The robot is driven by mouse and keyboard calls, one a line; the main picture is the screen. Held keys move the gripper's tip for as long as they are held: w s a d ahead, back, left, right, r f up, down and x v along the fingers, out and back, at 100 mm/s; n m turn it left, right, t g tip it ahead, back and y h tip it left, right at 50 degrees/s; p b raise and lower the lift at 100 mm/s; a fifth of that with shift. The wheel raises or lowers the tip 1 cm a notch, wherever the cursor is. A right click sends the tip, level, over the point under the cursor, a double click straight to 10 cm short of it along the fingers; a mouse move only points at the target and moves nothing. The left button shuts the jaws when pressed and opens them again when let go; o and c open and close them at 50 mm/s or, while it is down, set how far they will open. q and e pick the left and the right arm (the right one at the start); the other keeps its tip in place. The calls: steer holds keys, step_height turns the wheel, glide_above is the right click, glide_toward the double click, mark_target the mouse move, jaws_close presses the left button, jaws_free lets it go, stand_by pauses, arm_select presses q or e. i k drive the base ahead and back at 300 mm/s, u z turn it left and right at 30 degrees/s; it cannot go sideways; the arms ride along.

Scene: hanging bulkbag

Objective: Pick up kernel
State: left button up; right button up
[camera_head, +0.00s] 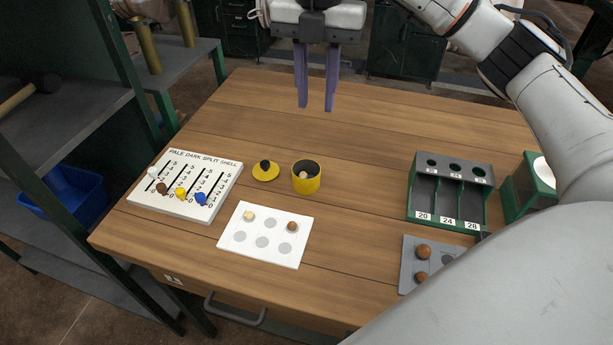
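A small pale kernel (303,175) lies inside an open yellow pot (307,184) in the middle of the table. A white card with grey circles (268,259) holds another pale kernel (249,216) at its upper left and a brown kernel (292,226) at its upper right. My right gripper (316,107) hangs near the far table edge, beyond the pot. Its two purple fingers point down and are apart, with nothing between them. My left gripper does not show.
A yellow lid (265,172) with a dark knob lies left of the pot. A counting board with coloured pegs (174,207) is at left. A green sorter (448,217) and a grey tray (408,281) with brown balls are at right. The table's far middle (250,112) is clear.

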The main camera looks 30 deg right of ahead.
mark_target(248, 215)
steer(key=k, duration=1)
